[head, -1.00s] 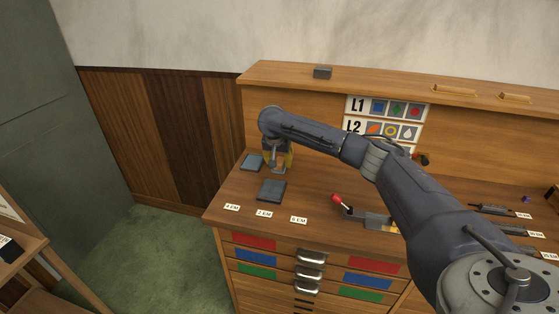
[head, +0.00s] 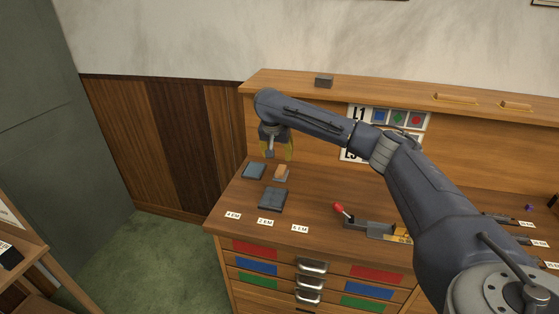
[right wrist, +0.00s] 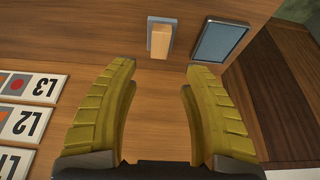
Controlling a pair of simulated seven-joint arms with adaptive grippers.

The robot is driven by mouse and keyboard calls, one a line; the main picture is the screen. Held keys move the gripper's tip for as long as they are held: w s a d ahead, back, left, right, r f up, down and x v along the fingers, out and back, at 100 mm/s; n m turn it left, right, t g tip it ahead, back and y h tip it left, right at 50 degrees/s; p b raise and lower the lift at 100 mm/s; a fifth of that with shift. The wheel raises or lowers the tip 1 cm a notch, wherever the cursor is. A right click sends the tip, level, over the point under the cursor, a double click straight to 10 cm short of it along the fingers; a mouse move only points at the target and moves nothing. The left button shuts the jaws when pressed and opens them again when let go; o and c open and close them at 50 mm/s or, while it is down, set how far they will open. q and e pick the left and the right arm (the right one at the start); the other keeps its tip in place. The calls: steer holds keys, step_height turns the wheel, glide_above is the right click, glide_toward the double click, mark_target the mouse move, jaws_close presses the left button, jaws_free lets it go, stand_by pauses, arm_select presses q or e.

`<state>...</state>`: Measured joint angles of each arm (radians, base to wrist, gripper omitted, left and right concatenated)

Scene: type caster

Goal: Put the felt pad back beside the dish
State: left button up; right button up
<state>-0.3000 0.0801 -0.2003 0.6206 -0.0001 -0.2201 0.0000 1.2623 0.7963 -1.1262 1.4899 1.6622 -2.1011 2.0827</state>
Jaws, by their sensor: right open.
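The felt pad (head: 281,173), a tan wooden block on a thin grey base, stands on the desk top. It also shows in the right wrist view (right wrist: 160,40). A shallow blue-grey dish with a dark rim (head: 254,171) lies just left of it, with a small gap between them. The dish also shows in the right wrist view (right wrist: 221,45). My right gripper (head: 275,152) is raised above and behind the pad. Its yellow fingers (right wrist: 160,75) are spread, with nothing between them. My left gripper is not in view.
A dark square slab (head: 272,200) lies in front of the pad. Size labels (head: 265,222) line the desk's front edge. A red-knobbed tool (head: 345,214) lies to the right. A picture board (head: 390,118) stands at the back, and a small grey block (head: 324,81) sits on the ledge.

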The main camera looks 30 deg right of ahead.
steer(key=shift+v, duration=1.2)
